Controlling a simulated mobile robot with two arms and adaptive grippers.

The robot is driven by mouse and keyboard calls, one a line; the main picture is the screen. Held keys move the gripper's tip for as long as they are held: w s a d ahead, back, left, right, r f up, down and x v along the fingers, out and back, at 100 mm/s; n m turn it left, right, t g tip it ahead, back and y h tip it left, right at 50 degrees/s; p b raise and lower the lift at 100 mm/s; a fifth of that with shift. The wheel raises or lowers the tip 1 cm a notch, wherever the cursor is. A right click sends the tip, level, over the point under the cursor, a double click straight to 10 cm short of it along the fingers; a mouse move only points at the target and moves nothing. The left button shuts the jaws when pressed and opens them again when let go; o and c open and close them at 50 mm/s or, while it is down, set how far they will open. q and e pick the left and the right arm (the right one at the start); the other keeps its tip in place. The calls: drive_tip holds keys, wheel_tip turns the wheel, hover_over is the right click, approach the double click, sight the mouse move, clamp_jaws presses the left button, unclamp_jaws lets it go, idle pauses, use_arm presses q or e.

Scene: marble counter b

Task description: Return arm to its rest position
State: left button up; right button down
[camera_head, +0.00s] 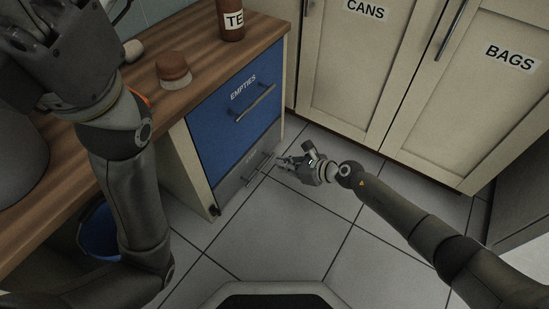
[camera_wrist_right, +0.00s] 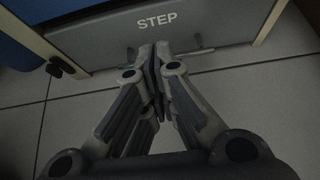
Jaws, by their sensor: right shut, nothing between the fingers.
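My right gripper (camera_head: 284,163) is low over the floor, in front of the grey lower drawer (camera_head: 240,172) of the blue-fronted cabinet. In the right wrist view my right gripper (camera_wrist_right: 157,50) is shut with nothing between its fingers. Its tips overlap the handle of the grey drawer marked STEP (camera_wrist_right: 100,38); I cannot tell whether they touch it. My left arm (camera_head: 125,185) rises along the left side of the head view, over the counter edge. No left fingertips can be made out there.
The blue drawer (camera_head: 223,92) marked EMPTIES is shut above the grey one. A brown-topped jar (camera_head: 174,72) and a brown bottle (camera_head: 231,20) stand on the wooden counter (camera_head: 190,35). A blue bin (camera_head: 100,232) is under the counter. Cream cupboards (camera_head: 440,100) stand right. Floor tiles (camera_head: 290,235) are clear.

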drive_tip(key=shift+p+v, duration=0.55)
drive_tip(key=shift+v, duration=1)
